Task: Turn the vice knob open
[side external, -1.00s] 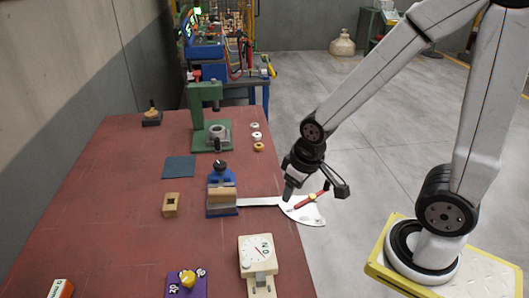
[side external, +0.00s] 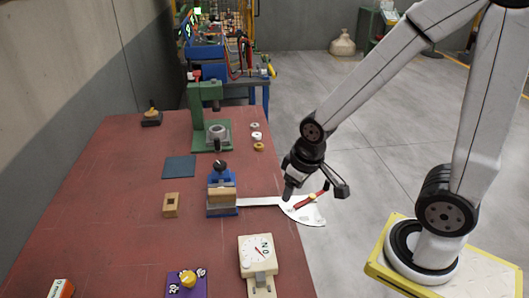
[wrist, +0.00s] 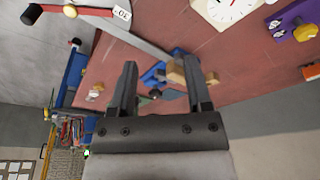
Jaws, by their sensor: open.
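The blue vice (side external: 222,205) stands near the middle of the red bench, with a wooden block (side external: 222,196) at its jaws. Its black knob (side external: 220,166) is at the end away from the side camera. In the wrist view the vice (wrist: 155,74) lies beyond my fingers, partly hidden by them. My gripper (side external: 288,192) hangs to the right of the vice, above the fan-shaped end of a metal plate, clear of the knob. In the wrist view my gripper (wrist: 162,80) is open, with nothing between its fingers.
A metal plate with a red lever (side external: 306,201) sticks out past the bench's right edge. A green press (side external: 211,130) stands farther back. A wooden block with a hole (side external: 171,205), a dial box (side external: 258,255) and a purple base with a yellow knob (side external: 187,282) surround the vice.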

